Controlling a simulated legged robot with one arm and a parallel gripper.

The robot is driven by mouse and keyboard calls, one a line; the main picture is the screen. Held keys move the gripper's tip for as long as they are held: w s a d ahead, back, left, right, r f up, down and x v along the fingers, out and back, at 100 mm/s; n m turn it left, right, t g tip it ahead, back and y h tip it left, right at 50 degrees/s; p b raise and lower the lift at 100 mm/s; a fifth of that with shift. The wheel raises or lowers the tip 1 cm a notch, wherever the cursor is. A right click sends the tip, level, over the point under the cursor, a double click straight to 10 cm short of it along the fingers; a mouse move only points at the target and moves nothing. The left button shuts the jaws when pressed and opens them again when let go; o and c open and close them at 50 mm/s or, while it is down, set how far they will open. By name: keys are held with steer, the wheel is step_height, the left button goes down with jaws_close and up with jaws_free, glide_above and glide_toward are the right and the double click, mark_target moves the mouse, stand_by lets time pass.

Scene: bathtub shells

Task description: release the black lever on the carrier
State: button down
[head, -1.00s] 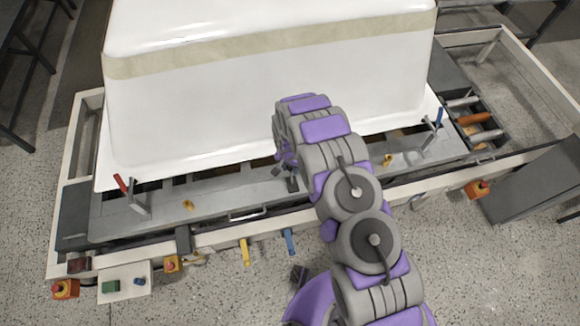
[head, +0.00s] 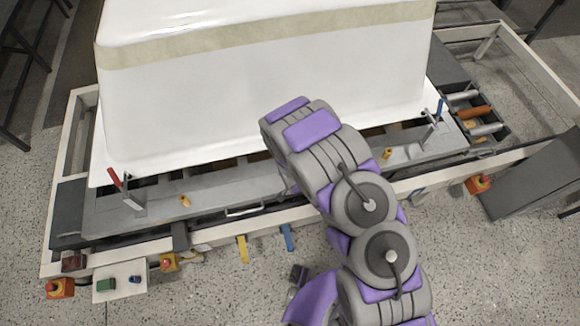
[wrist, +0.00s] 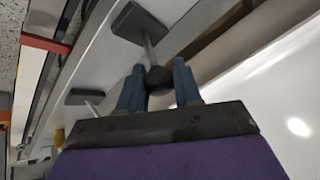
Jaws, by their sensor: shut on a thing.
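In the wrist view, a black lever (wrist: 158,80) has a round dark knob and a thin grey rod running up to a dark square base. My gripper (wrist: 160,66) has its blue fingers shut on the knob, one on each side. In the head view, my arm hides both the gripper and the lever. The grey carrier (head: 215,191) lies under the front edge of the white bathtub shell (head: 250,105).
A red lever (head: 116,181) stands at the carrier's left and a blue lever (head: 439,107) at its right. A metal handle (head: 244,211) sits on the front edge. Yellow (head: 242,249) and blue (head: 288,238) handles hang below. A control box (head: 119,281) is at front left.

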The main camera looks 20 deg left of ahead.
steer(key=shift+s+d+f+t+y+p, duration=0.15)
steer(key=shift+s+d+t+y+p, duration=0.3)
steer(key=shift+s+t+p, duration=0.3)
steer(key=shift+s+d+f+p, duration=0.25)
steer(key=shift+s+p, duration=0.05)
steer(key=shift+p, duration=0.15)
steer(key=shift+f, duration=0.1)
steer(key=c, duration=0.8)
jaws_free()
steer(key=shift+c, duration=0.2)
steer(key=shift+r, duration=0.2)
